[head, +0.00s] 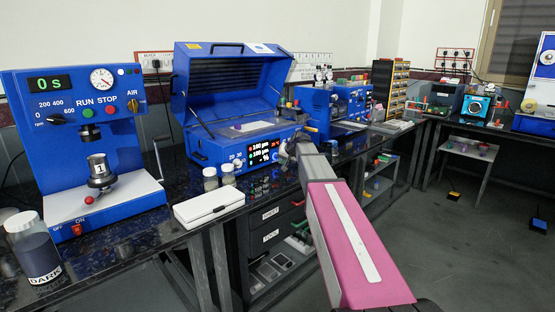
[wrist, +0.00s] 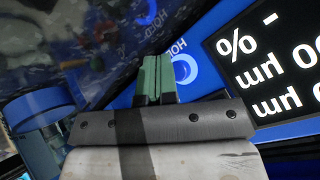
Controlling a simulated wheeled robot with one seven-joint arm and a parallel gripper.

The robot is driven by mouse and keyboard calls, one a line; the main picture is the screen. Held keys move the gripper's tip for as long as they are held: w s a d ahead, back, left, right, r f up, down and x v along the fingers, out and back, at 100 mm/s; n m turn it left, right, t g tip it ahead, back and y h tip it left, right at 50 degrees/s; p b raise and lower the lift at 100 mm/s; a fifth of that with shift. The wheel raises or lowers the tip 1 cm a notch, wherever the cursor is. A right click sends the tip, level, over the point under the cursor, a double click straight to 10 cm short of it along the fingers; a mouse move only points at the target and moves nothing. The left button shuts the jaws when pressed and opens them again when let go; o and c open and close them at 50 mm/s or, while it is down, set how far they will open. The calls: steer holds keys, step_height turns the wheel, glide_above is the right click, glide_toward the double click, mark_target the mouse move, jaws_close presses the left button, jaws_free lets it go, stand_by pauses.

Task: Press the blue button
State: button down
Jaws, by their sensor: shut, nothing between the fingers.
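A blue machine with an open lid (head: 235,75) stands on the bench, with a lit display (head: 260,151) on its front panel. In the wrist view the panel carries a round blue button (wrist: 187,69) with a lighter rim and a label beside it. In the head view my gripper (head: 289,150) is at the machine's front right, hiding the buttons.
The large display (wrist: 275,65) fills the right of the wrist view. Small jars (head: 210,180) and a white case (head: 208,207) stand on the bench left of my arm. A blue press (head: 85,140) stands at far left, another blue machine (head: 335,105) behind my gripper.

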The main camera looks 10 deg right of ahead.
steer(key=shift+s+d, duration=0.7)
steer(key=shift+s, duration=0.3)
steer(key=shift+s+d, duration=0.7)
steer(key=shift+s, duration=0.25)
